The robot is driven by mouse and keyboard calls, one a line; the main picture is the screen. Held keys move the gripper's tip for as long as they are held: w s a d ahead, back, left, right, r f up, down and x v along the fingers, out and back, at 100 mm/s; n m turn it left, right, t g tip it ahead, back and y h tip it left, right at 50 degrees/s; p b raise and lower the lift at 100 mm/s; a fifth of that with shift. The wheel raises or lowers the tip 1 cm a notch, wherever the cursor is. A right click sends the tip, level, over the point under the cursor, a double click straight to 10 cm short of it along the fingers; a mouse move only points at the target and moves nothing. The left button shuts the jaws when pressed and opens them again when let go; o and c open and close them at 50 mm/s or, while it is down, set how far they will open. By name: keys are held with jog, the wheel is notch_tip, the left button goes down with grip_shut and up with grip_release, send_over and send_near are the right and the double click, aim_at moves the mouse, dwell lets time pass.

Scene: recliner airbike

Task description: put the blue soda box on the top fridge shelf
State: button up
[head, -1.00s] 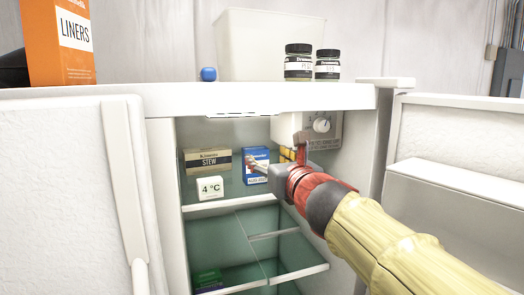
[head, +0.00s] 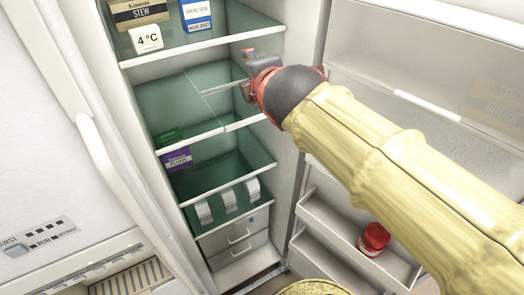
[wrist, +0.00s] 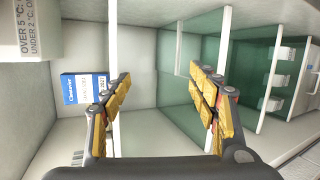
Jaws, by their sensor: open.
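The blue soda box (head: 197,16) stands upright on the top fridge shelf (head: 240,34), right of the stew box; its top is cut off by the frame. In the wrist view, which is turned sideways, the blue soda box (wrist: 80,88) is at the left, partly behind one finger. My gripper (head: 240,88) is below and to the right of the box, beside the compartment under the top shelf. In the wrist view my gripper (wrist: 160,88) has its fingers spread wide with nothing between them.
A stew box (head: 140,12) and a 4 °C display (head: 146,38) share the top shelf. A purple plums box (head: 177,158) and a green item (head: 168,134) are lower. The fridge door (head: 420,70) stands open at right, with a red jar (head: 374,238) in its rack.

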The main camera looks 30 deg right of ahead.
jog(key=s+a+f+m+g+y, duration=0.1)
jog(key=s+a+f+m+g, duration=0.2)
jog(key=s+f+m, duration=0.5)
jog(key=s+a+f+m+g+y, duration=0.2)
jog(key=s+a+f+m+g, duration=0.2)
jog(key=s+f+m, duration=0.5)
notch_tip(320, 180, down, 4)
jog(key=shift+s+a+r+g+y+b, duration=0.1)
jog(key=shift+s+a+g+y+b, duration=0.25)
jog(key=shift+s+a, duration=0.3)
jog(key=shift+c, duration=1.3)
